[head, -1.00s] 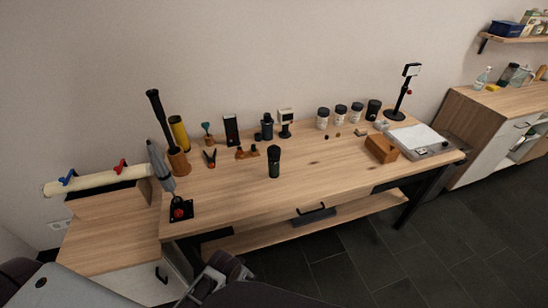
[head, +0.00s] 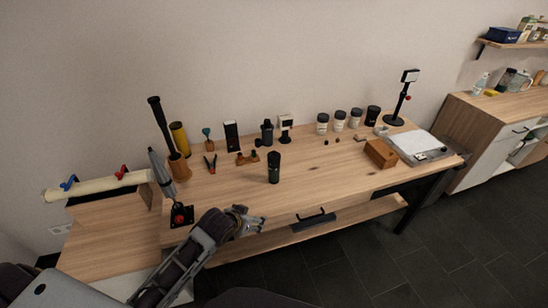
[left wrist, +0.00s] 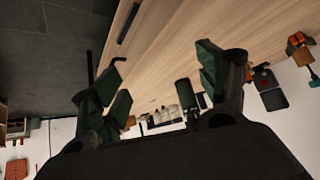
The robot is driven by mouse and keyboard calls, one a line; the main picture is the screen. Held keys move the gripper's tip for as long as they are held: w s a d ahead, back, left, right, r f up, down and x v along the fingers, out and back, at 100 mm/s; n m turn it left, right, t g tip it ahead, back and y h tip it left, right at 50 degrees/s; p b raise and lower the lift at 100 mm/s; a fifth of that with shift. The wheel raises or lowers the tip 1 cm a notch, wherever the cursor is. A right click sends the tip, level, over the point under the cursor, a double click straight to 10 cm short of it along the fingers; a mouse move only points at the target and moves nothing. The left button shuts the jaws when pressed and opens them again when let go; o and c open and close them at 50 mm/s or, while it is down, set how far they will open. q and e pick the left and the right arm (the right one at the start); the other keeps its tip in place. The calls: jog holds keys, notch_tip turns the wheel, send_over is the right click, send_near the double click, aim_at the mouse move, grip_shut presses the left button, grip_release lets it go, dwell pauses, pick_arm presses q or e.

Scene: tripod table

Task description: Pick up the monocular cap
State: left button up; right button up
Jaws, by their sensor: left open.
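I cannot single out the monocular cap for certain. A small black round piece (head: 257,143) lies beside a black monocular-like object (head: 267,132) at the back of the table. Two tiny dark pieces (head: 326,142) lie farther right. A dark upright cylinder (head: 274,167) stands alone mid-table; a dark cylinder also shows between the fingers in the left wrist view (left wrist: 184,92). My left gripper (head: 245,220) is open and empty at the table's front edge, in front of the cylinder and apart from it. My right gripper is not in view.
The wooden table (head: 330,172) is clear around its middle and front. A black-based tool (head: 181,215) stands at the front left. Several jars (head: 340,120) line the back, with a wooden block (head: 380,153) and a flat scale-like device (head: 420,145) at right.

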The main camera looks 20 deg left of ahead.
pick_arm(q)
jog(key=w+a+r+t+h, duration=0.15)
jog(key=w+r+t, duration=0.35)
jog(key=w+r, duration=0.7)
send_near(273, 156)
jog(key=shift+m+h, duration=0.3)
jog(key=shift+h, duration=0.15)
jog(key=shift+p+x, duration=0.3)
jog(key=shift+x, duration=1.75)
jog(key=shift+w+d, duration=0.1)
jog(key=shift+w, duration=0.05)
jog(key=shift+a+x, duration=0.15)
jog(key=shift+x, duration=0.55)
jog(key=shift+a+x, duration=0.15)
jog(key=shift+x, duration=1.65)
jog(key=c, duration=0.8)
